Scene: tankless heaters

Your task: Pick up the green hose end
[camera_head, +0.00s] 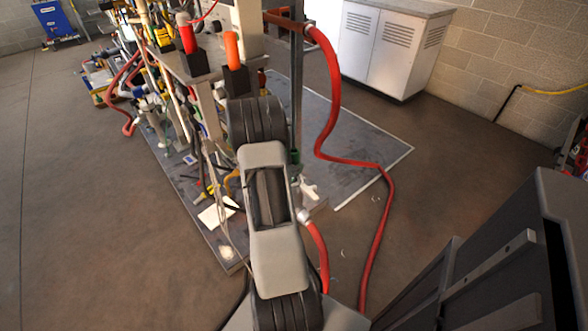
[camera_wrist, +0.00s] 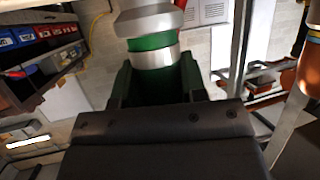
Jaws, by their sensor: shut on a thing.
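The green hose end (camera_wrist: 153,43) is at the top centre of the wrist view. It is a green cylinder with pale metal-looking rings above and below the green band. My gripper (camera_wrist: 156,68) has its two dark jaws on either side of its lower part and is shut on it. The upper end runs out of the picture. In the head view my arm hides the gripper; a small green patch (camera_head: 294,157) shows beside the upright post, but I cannot tell whether it is the hose end.
A cluttered bench frame with tools stands on a grey mat (camera_head: 360,150). A long red hose (camera_head: 332,100) loops down right of my arm across the floor. A white cabinet (camera_head: 385,50) stands by the back wall. Floor at left is clear.

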